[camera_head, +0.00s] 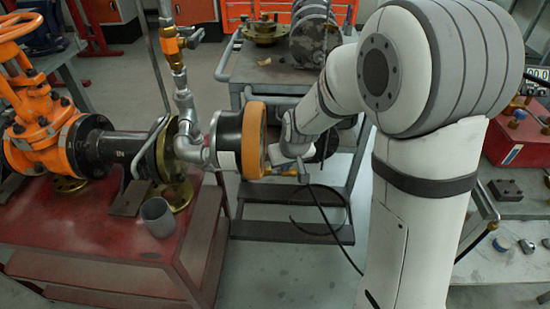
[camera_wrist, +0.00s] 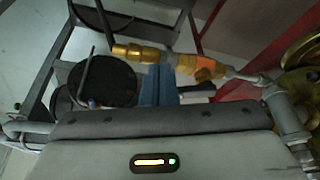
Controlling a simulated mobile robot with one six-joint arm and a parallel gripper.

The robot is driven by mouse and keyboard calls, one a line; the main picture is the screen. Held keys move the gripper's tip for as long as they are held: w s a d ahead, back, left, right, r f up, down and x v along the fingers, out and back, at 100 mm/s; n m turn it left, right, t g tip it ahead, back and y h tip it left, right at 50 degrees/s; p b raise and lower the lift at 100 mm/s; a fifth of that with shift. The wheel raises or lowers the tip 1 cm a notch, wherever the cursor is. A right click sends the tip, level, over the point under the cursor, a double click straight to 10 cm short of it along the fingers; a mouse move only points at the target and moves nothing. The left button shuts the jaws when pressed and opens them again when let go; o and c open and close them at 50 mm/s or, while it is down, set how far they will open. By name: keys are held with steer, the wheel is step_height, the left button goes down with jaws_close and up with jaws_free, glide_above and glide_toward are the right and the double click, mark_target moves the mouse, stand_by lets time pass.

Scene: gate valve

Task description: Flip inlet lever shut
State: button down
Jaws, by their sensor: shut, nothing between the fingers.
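In the head view, an orange and brass valve (camera_head: 171,43) sits on an upright silver pipe at the upper left, with a short silver lever (camera_head: 193,38) at its right side. In the wrist view, a brass and orange valve line (camera_wrist: 205,68) runs across the upper middle and joins a grey fitting at right. I cannot tell if both views show one valve. My gripper (camera_wrist: 160,72) is shut and empty, its bluish fingers pointing up beside the brass part of that line. Contact cannot be told. In the head view my gripper is largely hidden behind an orange-ringed cylinder (camera_head: 253,140).
A red table (camera_head: 110,255) carries the orange gate valve (camera_head: 38,135) and a grey cup (camera_head: 158,216). A grey cart (camera_head: 285,72) stands behind, with a black hose hanging near it. A bench at right holds small parts. Floor shows between red table and my arm.

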steer(key=shift+w+a+f, duration=0.15)
steer(key=shift+w+a, duration=0.1)
steer(key=shift+w, duration=0.45)
steer(key=shift+w+a+f, duration=0.2)
steer(key=shift+w+a, duration=0.1)
steer(key=shift+w, duration=0.35)
steer(key=shift+w+a+f, duration=0.15)
steer(key=shift+w+a, duration=0.1)
steer(key=shift+w, duration=0.45)
